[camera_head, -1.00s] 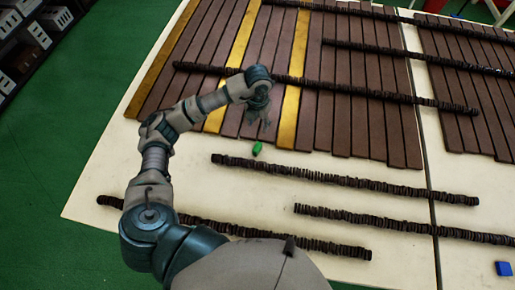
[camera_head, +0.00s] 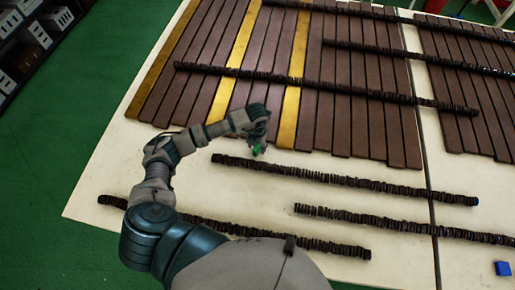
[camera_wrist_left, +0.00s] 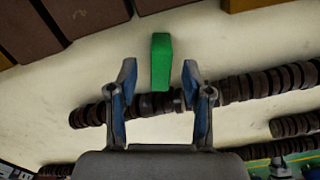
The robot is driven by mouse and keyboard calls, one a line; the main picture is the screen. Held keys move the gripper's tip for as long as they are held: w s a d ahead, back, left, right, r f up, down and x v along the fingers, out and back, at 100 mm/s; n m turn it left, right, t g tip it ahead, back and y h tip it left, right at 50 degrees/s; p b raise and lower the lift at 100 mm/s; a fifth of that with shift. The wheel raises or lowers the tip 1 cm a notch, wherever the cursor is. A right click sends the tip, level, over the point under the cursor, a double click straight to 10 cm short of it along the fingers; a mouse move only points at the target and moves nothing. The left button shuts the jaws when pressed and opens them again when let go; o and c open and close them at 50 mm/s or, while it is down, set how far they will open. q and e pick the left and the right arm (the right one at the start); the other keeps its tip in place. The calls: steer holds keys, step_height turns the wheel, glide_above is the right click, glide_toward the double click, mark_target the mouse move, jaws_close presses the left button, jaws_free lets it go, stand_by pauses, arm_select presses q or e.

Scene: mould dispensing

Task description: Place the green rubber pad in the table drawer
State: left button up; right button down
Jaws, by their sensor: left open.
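The green rubber pad (camera_head: 257,150) lies on the pale table top, just in front of the brown slats, and is partly covered by my left gripper in the head view. My right gripper is not in view. No table drawer can be made out.
A dark row of stacked discs (camera_head: 340,180) lies close to the pad, with more rows nearer me. Brown slats (camera_head: 340,120) and yellow strips (camera_head: 291,100) cover the far table (camera_head: 100,180). A blue block (camera_head: 503,268) lies at lower right. Dark shelving (camera_head: 40,40) stands at upper left.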

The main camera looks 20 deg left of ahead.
arm_select(q)
steer(key=shift+f, duration=0.55)
jaws_close()
steer(key=shift+r, duration=0.15)
